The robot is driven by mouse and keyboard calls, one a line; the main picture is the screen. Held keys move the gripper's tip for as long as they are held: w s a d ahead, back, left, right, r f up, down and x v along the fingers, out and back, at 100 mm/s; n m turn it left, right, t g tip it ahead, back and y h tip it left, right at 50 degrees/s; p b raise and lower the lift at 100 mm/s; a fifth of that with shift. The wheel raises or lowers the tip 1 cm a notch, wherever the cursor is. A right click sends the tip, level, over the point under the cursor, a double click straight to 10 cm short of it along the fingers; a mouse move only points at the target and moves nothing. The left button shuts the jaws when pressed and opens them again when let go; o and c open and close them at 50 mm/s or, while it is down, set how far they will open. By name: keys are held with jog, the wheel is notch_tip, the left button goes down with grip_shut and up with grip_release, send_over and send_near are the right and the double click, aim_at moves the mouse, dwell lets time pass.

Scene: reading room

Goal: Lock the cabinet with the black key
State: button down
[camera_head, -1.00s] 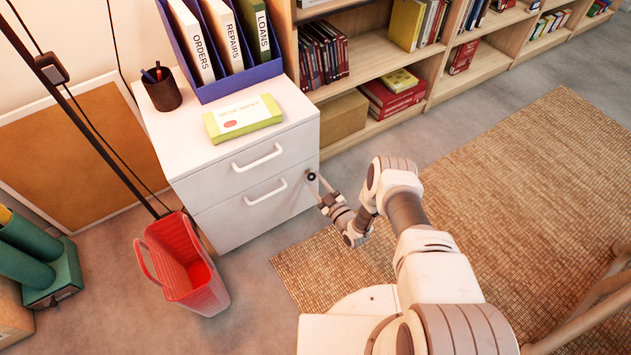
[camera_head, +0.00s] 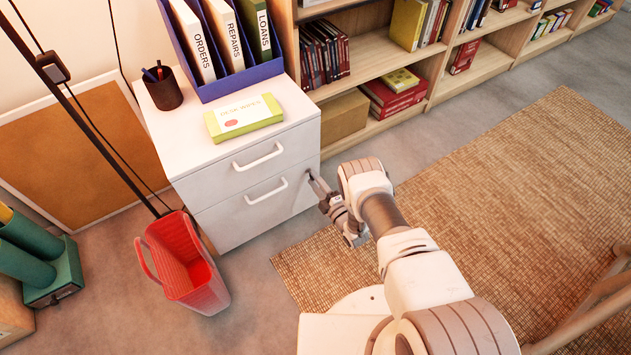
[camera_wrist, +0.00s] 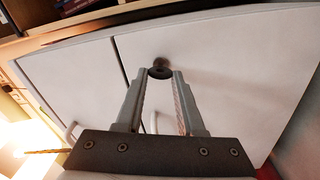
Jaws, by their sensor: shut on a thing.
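The white cabinet (camera_head: 215,192) has two drawers with white handles. Its front also shows in the wrist view (camera_wrist: 230,95). My gripper (camera_head: 313,181) is at the front's right edge, level with the lower drawer. In the wrist view my gripper (camera_wrist: 161,78) has its fingertips closed on the dark round head of the black key (camera_wrist: 160,73). The key's head is right at the round lock (camera_wrist: 160,60) on the cabinet front. The key's shaft is hidden, so I cannot tell how deep it sits. Both drawers look closed.
A red basket (camera_head: 184,262) stands on the floor left of the cabinet. A blue file holder (camera_head: 240,85), a pen cup (camera_head: 163,90) and a green-yellow wipes pack (camera_head: 243,118) are on the cabinet top. A bookshelf (camera_head: 375,55) stands behind. The woven rug (camera_head: 510,170) is mostly clear.

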jog(key=shift+n, duration=1.4)
jog(key=c, duration=0.5)
grip_release()
jog(key=shift+s+d, duration=0.1)
jog(key=shift+s, duration=0.05)
